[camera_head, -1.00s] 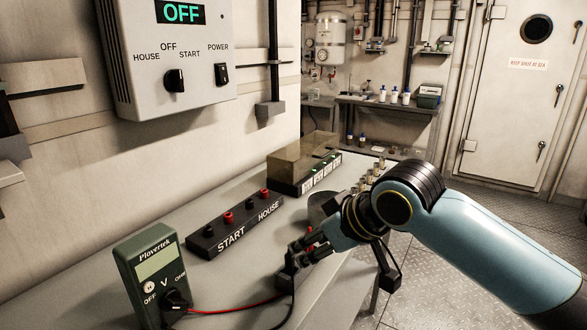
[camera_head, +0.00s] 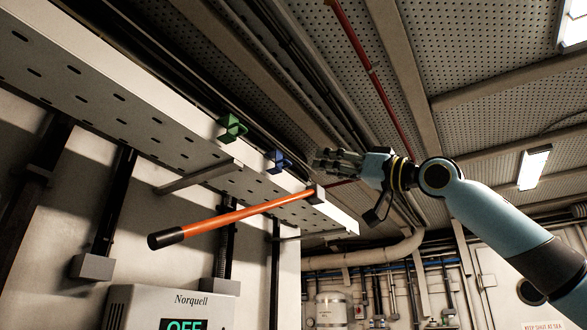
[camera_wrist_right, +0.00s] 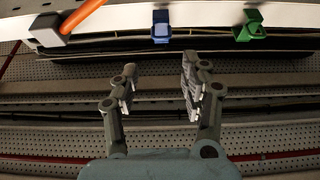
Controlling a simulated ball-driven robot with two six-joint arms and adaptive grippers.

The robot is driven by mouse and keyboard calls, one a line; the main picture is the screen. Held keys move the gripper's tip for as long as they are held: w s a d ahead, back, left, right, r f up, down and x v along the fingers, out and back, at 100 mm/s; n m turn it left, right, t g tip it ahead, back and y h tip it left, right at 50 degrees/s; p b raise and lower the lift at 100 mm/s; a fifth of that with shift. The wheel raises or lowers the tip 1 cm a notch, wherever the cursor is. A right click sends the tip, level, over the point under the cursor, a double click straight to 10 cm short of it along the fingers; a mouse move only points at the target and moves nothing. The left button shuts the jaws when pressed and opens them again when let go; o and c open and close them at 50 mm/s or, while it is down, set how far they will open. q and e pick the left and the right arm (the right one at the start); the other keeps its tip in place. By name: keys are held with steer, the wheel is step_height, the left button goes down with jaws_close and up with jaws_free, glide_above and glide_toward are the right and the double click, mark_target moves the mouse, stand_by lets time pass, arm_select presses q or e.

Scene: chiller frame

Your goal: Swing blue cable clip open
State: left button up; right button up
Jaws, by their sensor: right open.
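The blue cable clip (camera_head: 279,161) sits on the edge of the overhead cable tray, right of a green clip (camera_head: 232,128). In the right wrist view the blue clip (camera_wrist_right: 161,27) is at the top, beyond and between my right gripper's fingers, with the green clip (camera_wrist_right: 249,26) to its right. My right gripper (camera_head: 325,160) is raised just right of the blue clip in the head view, apart from it. In the wrist view the right gripper (camera_wrist_right: 158,88) is open and empty. I cannot tell whether the clip's latch is closed. My left gripper is out of view.
The perforated cable tray (camera_head: 110,80) runs overhead along the wall. An orange rod with a black end (camera_head: 235,217) hangs below it, its far end at a grey bracket (camera_head: 316,194). Dark cables run behind the tray edge. A Norquell box (camera_head: 190,300) is below.

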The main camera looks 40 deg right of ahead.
mark_target(290, 163)
steer(key=p+x, duration=0.6)
steer(key=x, duration=0.4)
steer(key=shift+w+a+p, duration=0.1)
steer(key=shift+w+p, duration=0.1)
steer(key=shift+p, duration=0.15)
steer(key=shift+f, duration=0.1)
jaws_close()
